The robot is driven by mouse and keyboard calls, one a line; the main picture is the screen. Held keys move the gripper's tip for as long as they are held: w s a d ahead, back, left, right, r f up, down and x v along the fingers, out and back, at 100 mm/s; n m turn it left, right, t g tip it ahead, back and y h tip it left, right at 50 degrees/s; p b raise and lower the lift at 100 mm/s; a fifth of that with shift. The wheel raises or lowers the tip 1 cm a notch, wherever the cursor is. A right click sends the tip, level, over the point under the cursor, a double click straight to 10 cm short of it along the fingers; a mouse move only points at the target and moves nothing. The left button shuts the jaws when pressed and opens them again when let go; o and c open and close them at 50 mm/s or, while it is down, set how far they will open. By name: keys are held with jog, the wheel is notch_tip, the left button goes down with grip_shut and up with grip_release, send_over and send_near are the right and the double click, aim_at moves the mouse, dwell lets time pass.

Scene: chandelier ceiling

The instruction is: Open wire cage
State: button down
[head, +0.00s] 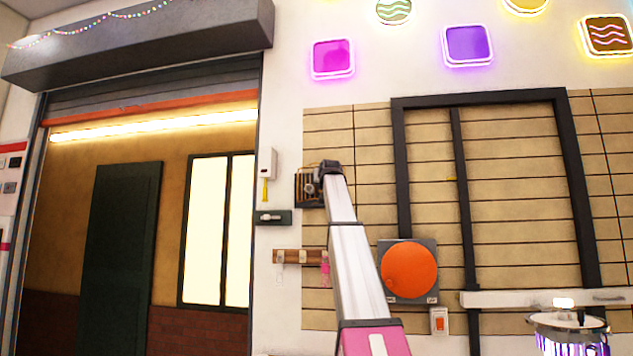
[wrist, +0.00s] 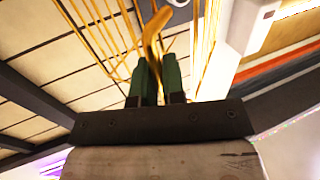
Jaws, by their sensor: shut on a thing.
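The wire cage (head: 307,188) is a small box of thin bars on the wall, right of the doorway in the head view. My gripper (head: 322,170) is at its upper right and hides part of it. In the wrist view the cage shows as golden wires (wrist: 205,35) around and beyond the fingers. The two green fingers of my gripper (wrist: 157,62) are shut on a curved golden piece of the wire cage, which runs between the fingertips. How far the cage door stands open cannot be told.
A white box with a yellow tab (head: 266,165) and a dark panel (head: 272,217) are on the wall left of the cage. A small wooden rack (head: 300,257) hangs below. An orange disc (head: 409,269) and a dark frame (head: 463,190) are to the right. A doorway opens at left.

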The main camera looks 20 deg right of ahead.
jog(key=d+n+g+y, duration=0.2)
jog(key=d+n+y, duration=0.5)
jog(key=d, duration=1.1)
jog(key=shift+w+y, duration=0.15)
jog(key=shift+y, duration=1.95)
jog(key=c, duration=1.2)
grip_release()
jog(key=shift+c, duration=0.2)
jog(key=v, duration=1)
jog(key=shift+s+d, duration=0.15)
jog(key=shift+s, duration=0.2)
